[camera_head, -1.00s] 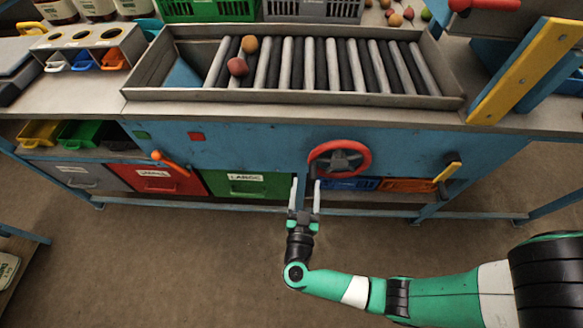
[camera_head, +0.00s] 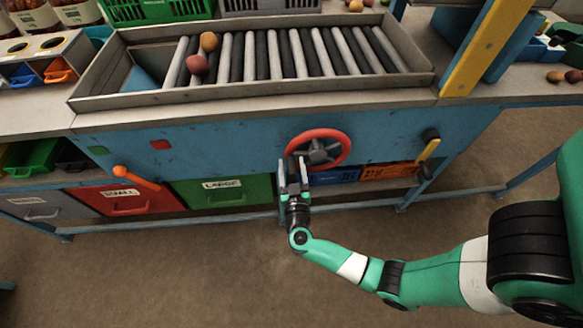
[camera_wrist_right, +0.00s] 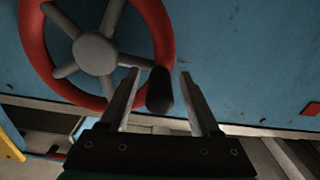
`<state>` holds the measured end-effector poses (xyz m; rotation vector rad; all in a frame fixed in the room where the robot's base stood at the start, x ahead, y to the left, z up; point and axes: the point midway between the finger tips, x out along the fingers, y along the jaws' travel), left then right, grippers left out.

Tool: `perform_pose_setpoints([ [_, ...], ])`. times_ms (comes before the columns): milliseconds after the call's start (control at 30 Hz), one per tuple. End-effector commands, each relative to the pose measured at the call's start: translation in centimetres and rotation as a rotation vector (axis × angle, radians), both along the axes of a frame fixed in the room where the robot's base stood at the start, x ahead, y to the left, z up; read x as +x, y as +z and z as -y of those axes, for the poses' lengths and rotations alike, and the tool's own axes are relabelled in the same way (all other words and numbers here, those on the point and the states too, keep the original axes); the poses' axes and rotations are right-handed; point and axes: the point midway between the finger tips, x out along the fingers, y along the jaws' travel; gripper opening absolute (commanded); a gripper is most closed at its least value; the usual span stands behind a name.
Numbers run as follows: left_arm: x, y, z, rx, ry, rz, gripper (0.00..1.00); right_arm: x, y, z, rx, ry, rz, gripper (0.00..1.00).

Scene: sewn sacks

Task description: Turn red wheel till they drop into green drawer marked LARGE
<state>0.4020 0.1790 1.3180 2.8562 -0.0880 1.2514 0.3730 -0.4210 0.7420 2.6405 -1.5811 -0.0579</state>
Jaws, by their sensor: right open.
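The red wheel (camera_head: 319,133) is on the blue front panel, with grey spokes and hub. My right gripper (camera_head: 293,166) is open at the wheel's lower left rim. In the right wrist view the red wheel (camera_wrist_right: 161,34) is close. A dark handle knob (camera_wrist_right: 159,90) at its rim shows between the open fingers (camera_wrist_right: 158,82); I cannot tell if they touch it. The green drawer (camera_head: 222,192) labelled LARGE is below, left of the wheel. A brown round item (camera_head: 208,41) and a reddish one (camera_head: 197,65) lie on the rollers. My left gripper is out of view.
A red drawer (camera_head: 126,200) and a grey drawer (camera_head: 42,206) are left of the green one. An orange lever (camera_head: 136,177) is on the panel's left, a yellow-handled lever (camera_head: 429,150) right of the wheel. Blue and orange bins (camera_head: 388,171) sit below the wheel. The floor in front is clear.

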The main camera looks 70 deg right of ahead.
Motion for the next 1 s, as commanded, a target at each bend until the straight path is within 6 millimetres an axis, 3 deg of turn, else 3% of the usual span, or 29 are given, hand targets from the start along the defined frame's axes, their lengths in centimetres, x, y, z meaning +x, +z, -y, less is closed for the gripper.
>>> perform_pose_setpoints([
  [300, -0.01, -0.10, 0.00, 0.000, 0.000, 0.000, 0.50, 0.16, 0.08, 0.38, 0.000, 0.000, 0.000, 0.61],
  [633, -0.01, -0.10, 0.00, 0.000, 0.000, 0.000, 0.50, 0.15, 0.06, 0.35, 0.000, -0.001, 0.001, 0.02],
  [1000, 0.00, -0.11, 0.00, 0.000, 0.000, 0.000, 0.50, 0.13, 0.05, 0.35, 0.000, -0.001, 0.001, 0.00],
])
